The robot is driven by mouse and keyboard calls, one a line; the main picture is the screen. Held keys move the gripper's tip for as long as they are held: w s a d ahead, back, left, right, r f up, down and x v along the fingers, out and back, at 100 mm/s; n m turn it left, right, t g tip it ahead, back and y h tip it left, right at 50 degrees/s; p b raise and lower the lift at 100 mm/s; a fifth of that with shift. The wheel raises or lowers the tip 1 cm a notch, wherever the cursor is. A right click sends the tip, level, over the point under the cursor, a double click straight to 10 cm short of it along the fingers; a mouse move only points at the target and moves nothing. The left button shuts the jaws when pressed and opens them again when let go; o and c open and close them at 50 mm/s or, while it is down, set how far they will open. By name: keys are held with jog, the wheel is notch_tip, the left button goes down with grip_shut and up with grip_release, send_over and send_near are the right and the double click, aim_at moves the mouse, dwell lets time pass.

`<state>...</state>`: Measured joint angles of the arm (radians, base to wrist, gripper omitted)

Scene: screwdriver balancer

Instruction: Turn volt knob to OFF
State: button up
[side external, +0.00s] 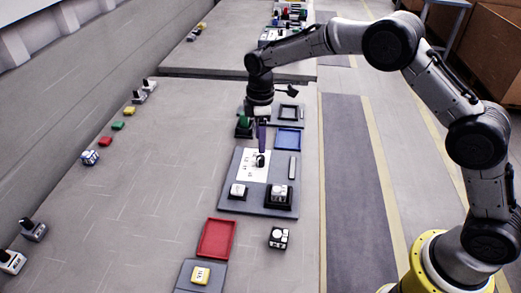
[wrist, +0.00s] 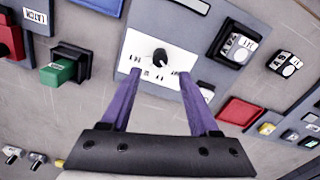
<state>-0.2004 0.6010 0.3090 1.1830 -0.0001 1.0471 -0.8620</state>
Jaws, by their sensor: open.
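The volt knob is a small black knob (side external: 260,160) on a white labelled plate (side external: 247,166), which is on a grey panel. In the wrist view the knob (wrist: 160,56) stands at the top middle of its plate (wrist: 143,50), with small markings below it that I cannot read. My gripper (side external: 261,148) points down over the plate, close to the knob. In the wrist view my gripper (wrist: 160,77) has its two purple fingers wide apart, one to each side of the knob's line, with nothing between them. The knob's pointer setting is too small to tell.
A green block (wrist: 58,72) in a black holder stands beside the panel. A blue tray (side external: 288,139) and a red tray (side external: 216,238) lie beyond and nearer.

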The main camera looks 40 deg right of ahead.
notch_tip(320, 180, up, 7)
dwell(0.3)
notch_tip(320, 180, up, 4)
jog(key=t, duration=0.1)
send_over(261, 157)
jog(key=d, duration=0.1)
notch_tip(261, 157, up, 8)
jog(key=s+d+f+t, duration=0.1)
jog(key=s+d, duration=0.1)
jog(key=s, duration=0.1)
jog(key=s+d+r+m+t, duration=0.25)
jog(key=s+d+r, duration=0.25)
jog(key=s+r, duration=0.6)
jog(key=s+d+f+m+t, duration=0.1)
jog(key=s+f+m, duration=0.1)
jog(key=s, duration=0.6)
jog(key=s+d+f+m, duration=0.1)
jog(key=s+f+m, duration=0.15)
jog(key=s, duration=0.45)
jog(key=s+f+m, duration=0.5)
jog(key=s+f, duration=0.2)
jog(key=shift+d+f, duration=0.25)
jog(key=shift+f, duration=0.05)
